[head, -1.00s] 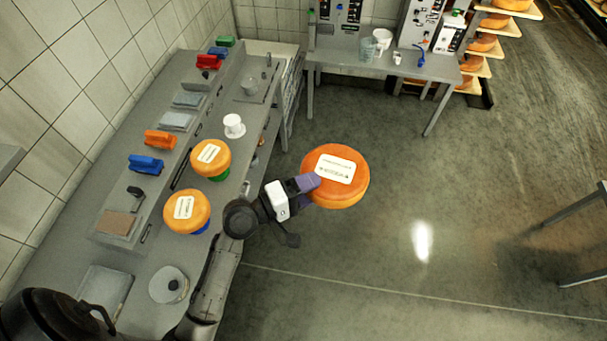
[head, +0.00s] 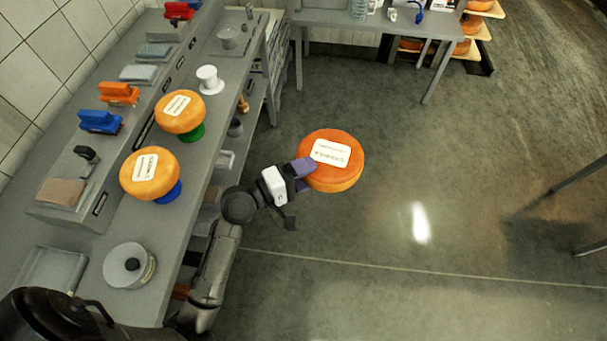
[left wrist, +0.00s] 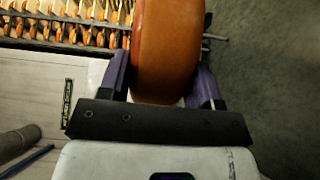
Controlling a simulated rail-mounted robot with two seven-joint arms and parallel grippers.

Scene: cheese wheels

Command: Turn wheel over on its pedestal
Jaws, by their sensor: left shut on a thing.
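My left gripper (head: 301,175) is shut on an orange cheese wheel (head: 343,178) and holds it out over the floor, right of the bench. The wheel's white label faces up towards the head camera. In the left wrist view the wheel (left wrist: 166,50) sits edge-on between the purple fingers of the gripper (left wrist: 165,90). On the bench a white pedestal (head: 210,82) stands empty. One wheel (head: 179,112) rests on a green pedestal (head: 191,134) and another wheel (head: 148,177) on a blue pedestal (head: 172,194), labels up. My right gripper is not in view.
The grey bench (head: 222,120) runs along the tiled wall. It carries a round pot (head: 130,265), a tray (head: 50,272), and blue (head: 99,121) and orange (head: 119,93) tools. A back table (head: 385,20) and cheese shelves stand further off. The floor right of the wheel is clear.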

